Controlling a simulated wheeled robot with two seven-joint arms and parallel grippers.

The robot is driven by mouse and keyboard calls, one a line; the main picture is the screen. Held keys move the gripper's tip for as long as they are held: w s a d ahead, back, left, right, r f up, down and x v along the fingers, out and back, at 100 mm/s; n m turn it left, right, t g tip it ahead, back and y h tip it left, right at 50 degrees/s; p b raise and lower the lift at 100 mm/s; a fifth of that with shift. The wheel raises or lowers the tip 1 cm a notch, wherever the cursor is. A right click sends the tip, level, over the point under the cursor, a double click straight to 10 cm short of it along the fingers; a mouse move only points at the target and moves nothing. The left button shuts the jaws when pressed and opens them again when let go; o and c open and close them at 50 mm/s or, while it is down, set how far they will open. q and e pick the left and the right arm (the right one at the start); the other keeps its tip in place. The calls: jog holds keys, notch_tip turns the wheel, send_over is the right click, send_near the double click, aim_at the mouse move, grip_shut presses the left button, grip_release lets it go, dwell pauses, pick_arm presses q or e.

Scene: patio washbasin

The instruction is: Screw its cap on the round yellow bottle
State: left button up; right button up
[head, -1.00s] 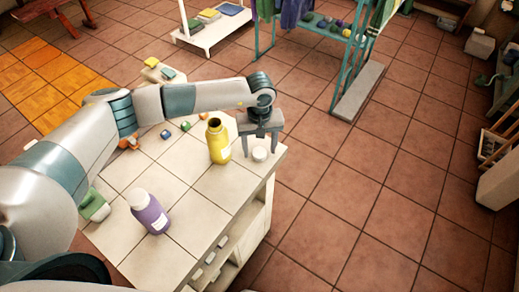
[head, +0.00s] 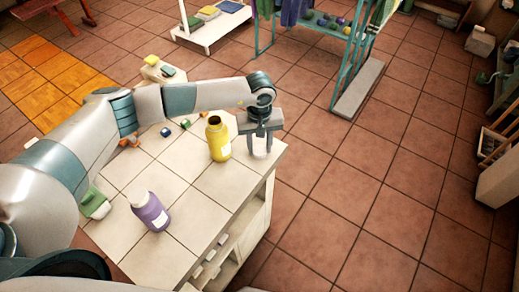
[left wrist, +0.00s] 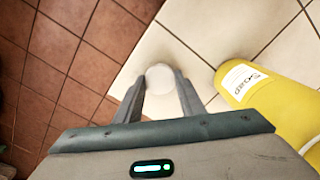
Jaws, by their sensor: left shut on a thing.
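The round yellow bottle (head: 218,140) stands upright and uncapped on the tiled counter, with its dark mouth open. It also shows at the right of the left wrist view (left wrist: 270,100), with a white label. My left gripper (head: 260,152) is just to the right of the bottle, pointing down, near the counter's corner. In the left wrist view, the gripper's fingers (left wrist: 160,95) are shut on a round white cap (left wrist: 160,76). My right gripper is not in view.
A purple bottle with a white cap (head: 150,212) stands on the counter (head: 185,235) nearer to me. A green item (head: 95,204) lies at its left. The counter's right edge is close to my gripper.

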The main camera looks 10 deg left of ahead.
aim_at(260, 151)
pick_arm(q)
jog(key=shift+w+r+b, duration=0.1)
jog(key=shift+r+b, duration=0.6)
jog(key=shift+r, duration=0.15)
jog(key=shift+s+r+b, duration=0.25)
jog(key=shift+r+b, duration=0.4)
jog(key=shift+r, duration=0.55)
jog(key=s+r+b, duration=0.2)
jog(key=s+r, duration=0.1)
jog(key=s, duration=0.2)
jog(key=s+d+r+b, duration=0.1)
jog(key=s+r, duration=0.3)
jog(key=s, duration=0.2)
jog(key=shift+s+d+b, duration=0.15)
jog(key=shift+d+b, duration=0.05)
jog(key=shift+b, duration=0.2)
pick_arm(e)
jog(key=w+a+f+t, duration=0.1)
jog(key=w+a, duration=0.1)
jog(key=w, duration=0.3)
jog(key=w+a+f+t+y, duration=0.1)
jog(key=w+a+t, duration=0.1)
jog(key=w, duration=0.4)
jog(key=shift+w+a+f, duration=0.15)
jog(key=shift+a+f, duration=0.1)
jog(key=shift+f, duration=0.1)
pick_arm(q)
jog(key=shift+f, duration=0.1)
